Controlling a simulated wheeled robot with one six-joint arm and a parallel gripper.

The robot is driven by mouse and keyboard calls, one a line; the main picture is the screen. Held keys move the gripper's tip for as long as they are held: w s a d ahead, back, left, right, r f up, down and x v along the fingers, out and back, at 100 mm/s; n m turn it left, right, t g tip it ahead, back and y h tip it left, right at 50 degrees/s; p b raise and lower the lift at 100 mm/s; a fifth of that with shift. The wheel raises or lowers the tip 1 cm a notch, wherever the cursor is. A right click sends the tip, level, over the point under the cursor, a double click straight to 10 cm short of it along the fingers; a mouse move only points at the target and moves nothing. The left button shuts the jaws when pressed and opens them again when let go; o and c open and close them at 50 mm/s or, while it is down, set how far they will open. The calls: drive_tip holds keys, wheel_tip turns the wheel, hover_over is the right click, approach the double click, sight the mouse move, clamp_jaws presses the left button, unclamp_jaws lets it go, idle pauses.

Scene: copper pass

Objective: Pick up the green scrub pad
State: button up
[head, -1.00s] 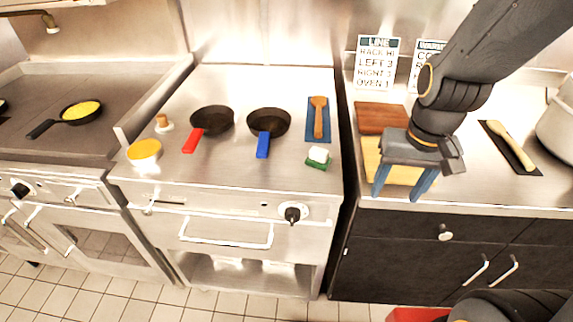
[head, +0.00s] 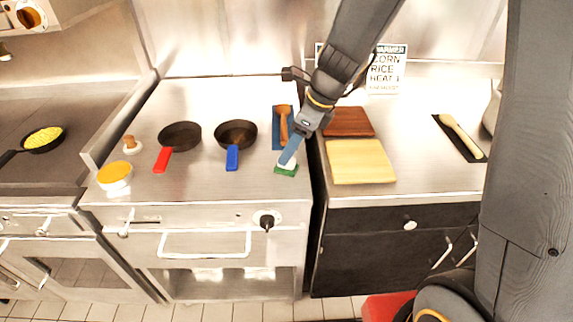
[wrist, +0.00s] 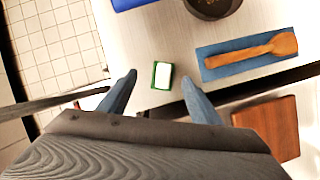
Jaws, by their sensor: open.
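The green scrub pad (head: 286,171) lies flat near the front right corner of the steel stove top. A white block sits on top of it, and the pad shows as a green border around the white block in the wrist view (wrist: 154,82). My gripper (wrist: 159,82) is open, with one blue finger on each side of the pad in the wrist view and nothing held. In the head view my gripper (head: 288,162) is over the pad and hides part of the white block. I cannot tell how high the fingertips are above the surface.
A wooden spoon on a blue mat (wrist: 221,70) lies close behind the pad. A pan with a blue handle (head: 232,157) and a pan with a red handle (head: 162,159) stand left of it. Cutting boards (head: 361,177) lie right, across a gap between the counters.

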drive_tip(key=shift+w+d+x, duration=0.1)
drive_tip(key=shift+d+x, duration=0.05)
drive_tip(key=shift+x, duration=0.9)
drive_tip(key=shift+w+d+x, duration=0.1)
drive_tip(key=shift+d+x, duration=0.05)
drive_tip(key=shift+x, duration=0.95)
drive_tip(key=shift+d+x, duration=0.15)
drive_tip(key=shift+x, duration=0.9)
drive_tip(key=shift+f, duration=0.15)
drive_tip(key=c, duration=1.2)
wheel_tip(320, 180, up, 10)
drive_tip(key=shift+r+p, duration=0.1)
drive_tip(key=shift+p, duration=0.25)
drive_tip(key=shift+c, duration=0.2)
drive_tip(key=o, duration=0.5)
drive_tip(key=shift+c, duration=1.4)
drive_tip(key=shift+s, duration=0.1)
